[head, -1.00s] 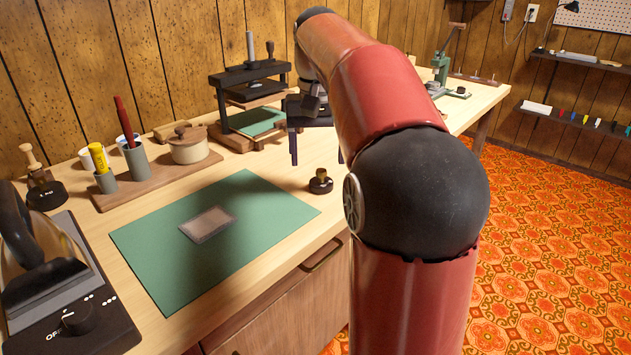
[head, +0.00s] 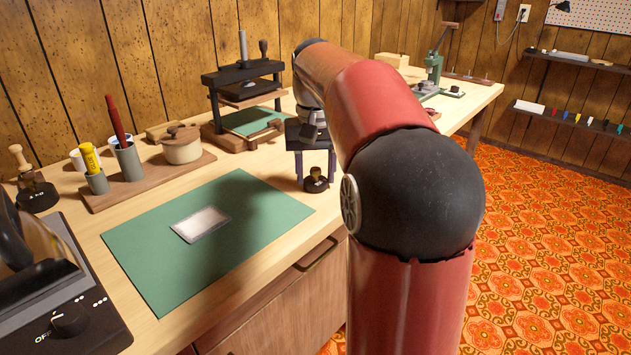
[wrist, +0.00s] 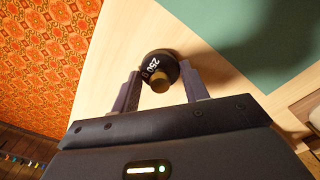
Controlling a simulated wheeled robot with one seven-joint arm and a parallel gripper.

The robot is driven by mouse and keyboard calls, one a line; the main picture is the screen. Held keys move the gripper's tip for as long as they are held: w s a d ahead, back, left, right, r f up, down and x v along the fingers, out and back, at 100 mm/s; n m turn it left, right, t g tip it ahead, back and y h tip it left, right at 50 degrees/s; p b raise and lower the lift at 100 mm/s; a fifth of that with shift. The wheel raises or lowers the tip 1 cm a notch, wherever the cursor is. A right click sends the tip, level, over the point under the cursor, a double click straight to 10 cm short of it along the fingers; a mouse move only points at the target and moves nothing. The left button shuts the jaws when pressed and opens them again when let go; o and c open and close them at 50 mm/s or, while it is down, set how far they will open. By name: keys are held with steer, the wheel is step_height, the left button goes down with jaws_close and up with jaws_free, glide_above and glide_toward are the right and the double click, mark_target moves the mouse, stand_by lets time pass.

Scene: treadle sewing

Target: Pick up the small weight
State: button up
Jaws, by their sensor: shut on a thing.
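The small weight (head: 316,181) is a dark round weight with a brass knob. It stands on the bench top just right of the green mat. In the wrist view the small weight (wrist: 159,66) shows the marking 250 and its knob points towards the camera. My gripper (head: 316,172) is down around it, with one finger on each side. In the wrist view my gripper (wrist: 158,80) is shut on the weight between its two fingertips. I cannot see clear space beneath the weight.
A green mat (head: 150,262) with a pale rectangular piece (head: 201,224) lies in front. A larger weight (head: 37,196) stands at the far left. A press (head: 243,88) stands behind my gripper. A wooden board (head: 150,182) holds cups and a lidded pot (head: 182,147).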

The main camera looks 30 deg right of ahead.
steer(key=shift+c, duration=0.9)
